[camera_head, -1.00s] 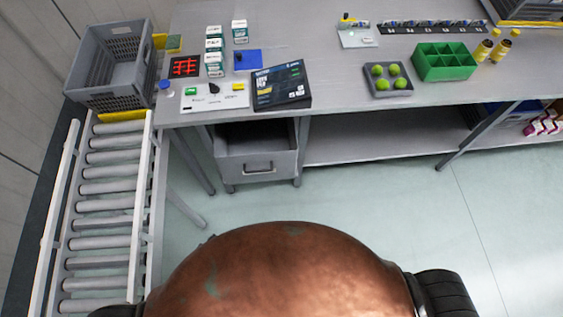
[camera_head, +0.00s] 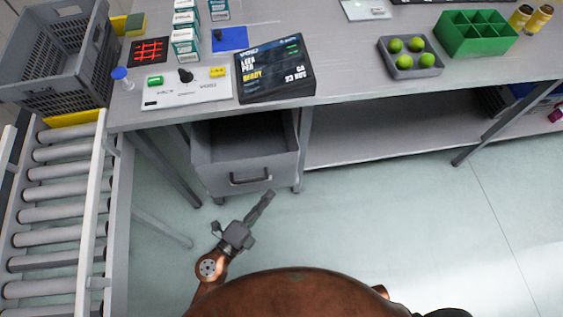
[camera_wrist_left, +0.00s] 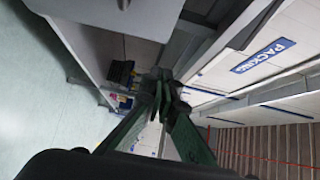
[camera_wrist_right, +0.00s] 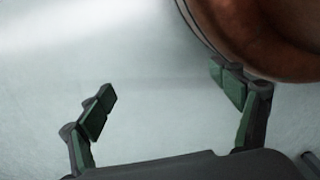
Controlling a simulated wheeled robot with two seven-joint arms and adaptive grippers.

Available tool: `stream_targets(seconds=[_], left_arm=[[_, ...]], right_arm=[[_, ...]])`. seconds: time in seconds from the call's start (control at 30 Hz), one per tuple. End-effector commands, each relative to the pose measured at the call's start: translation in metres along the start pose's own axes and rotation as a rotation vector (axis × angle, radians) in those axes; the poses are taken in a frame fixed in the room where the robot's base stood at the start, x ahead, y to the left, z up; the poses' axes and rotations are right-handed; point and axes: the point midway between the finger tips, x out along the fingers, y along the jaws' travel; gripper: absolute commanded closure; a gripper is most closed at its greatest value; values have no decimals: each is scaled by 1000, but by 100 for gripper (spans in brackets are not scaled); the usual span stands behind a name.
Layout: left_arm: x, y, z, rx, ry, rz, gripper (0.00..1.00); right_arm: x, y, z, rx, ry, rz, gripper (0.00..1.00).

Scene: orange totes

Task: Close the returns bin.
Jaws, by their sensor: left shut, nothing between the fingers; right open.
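The returns bin (camera_head: 245,160) is a grey drawer-like bin with a dark handle on its front, under the left part of the workbench. It stands pulled out, and its open top shows. My left gripper (camera_head: 268,196) is shut and empty, just in front of and below the bin's handle, apart from it as far as I can tell. In the left wrist view the left fingertips (camera_wrist_left: 160,80) meet, with a grey surface (camera_wrist_left: 125,15) close at the top. My right gripper (camera_wrist_right: 170,85) is open and empty over the floor in the right wrist view; it is hidden in the head view.
The workbench (camera_head: 350,85) carries a screen (camera_head: 275,68), a switch panel (camera_head: 185,90), green balls in a tray (camera_head: 425,62) and a green divided box (camera_head: 476,35). A roller conveyor (camera_head: 55,190) with a grey crate (camera_head: 60,60) stands at left. Floor (camera_head: 400,210) in front is clear.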

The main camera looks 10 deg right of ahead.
Motion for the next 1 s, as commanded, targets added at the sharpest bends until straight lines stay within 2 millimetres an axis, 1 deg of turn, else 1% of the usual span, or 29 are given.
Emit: stream_targets(seconds=[0.1, 0.27, 0.4, 0.47, 0.5, 0.6, 0.73, 1.0], left_arm=[[21, -3, 1, 2, -1, -5, 100], [54, -2, 1, -1, -2, -4, 100], [83, -1, 1, -2, -2, -2, 100], [94, -1, 1, -3, -2, -2, 100], [98, 1, 9, -1, -4, -1, 100], [108, 2, 19, -3, -2, 1, 100], [115, 1, 26, -3, -3, 1, 100], [118, 0, 30, -3, -3, 0, 100]], right_arm=[[0, 0, 0, 0, 1, 1, 15], [1, 0, 0, 0, 2, 1, 15], [-1, 0, -1, 0, 1, 0, 15], [-4, -1, -2, 0, 1, -1, 15], [-8, -2, -3, 0, 1, -3, 15], [-20, -5, -8, -1, 3, -7, 15], [-30, -8, -11, -1, 3, -10, 15], [-36, -9, -12, -1, 3, -12, 15]])
